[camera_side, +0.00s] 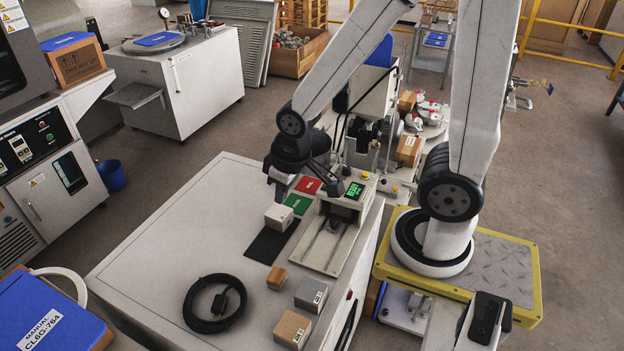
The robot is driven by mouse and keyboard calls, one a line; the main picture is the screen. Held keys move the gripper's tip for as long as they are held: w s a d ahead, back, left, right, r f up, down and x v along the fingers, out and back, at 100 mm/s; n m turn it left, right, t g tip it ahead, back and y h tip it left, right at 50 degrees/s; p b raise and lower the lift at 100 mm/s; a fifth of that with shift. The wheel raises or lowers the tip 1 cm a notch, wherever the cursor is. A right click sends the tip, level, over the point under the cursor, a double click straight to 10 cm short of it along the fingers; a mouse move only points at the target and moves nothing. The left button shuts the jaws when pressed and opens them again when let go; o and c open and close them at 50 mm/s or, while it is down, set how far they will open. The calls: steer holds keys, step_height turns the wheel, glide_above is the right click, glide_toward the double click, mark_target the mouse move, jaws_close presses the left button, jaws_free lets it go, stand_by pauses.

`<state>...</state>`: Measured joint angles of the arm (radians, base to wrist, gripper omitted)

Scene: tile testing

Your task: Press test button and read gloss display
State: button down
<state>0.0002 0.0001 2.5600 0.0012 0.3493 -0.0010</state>
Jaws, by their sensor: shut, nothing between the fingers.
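The test button is too small to pick out. My gripper (281,192) points down, shut and empty, to the left of the display. It appears above a light grey block (279,217); the exact gap is unclear. The block rests on a black mat (266,244), with a green pad (297,203) and a red pad (308,185) behind it.
A coiled black cable (214,306), a small brown block (277,278), a grey block (311,294) and a tan block (292,329) lie on the bench's near part. The bench's left side (180,235) is clear. Machinery and boxes stand close behind the tester.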

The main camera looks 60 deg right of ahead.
steer(key=shift+w, duration=0.1)
steer(key=w+d+m+t+h, duration=0.1)
steer(key=w+d+m+t, duration=0.25)
steer(key=w+d, duration=0.35)
steer(key=m+g+h, duration=0.8)
steer(key=m+g, duration=0.1)
glide_above(364, 175)
step_height(364, 175, down, 5)
steer(key=shift+r, duration=0.15)
steer(key=shift+f, duration=4.4)
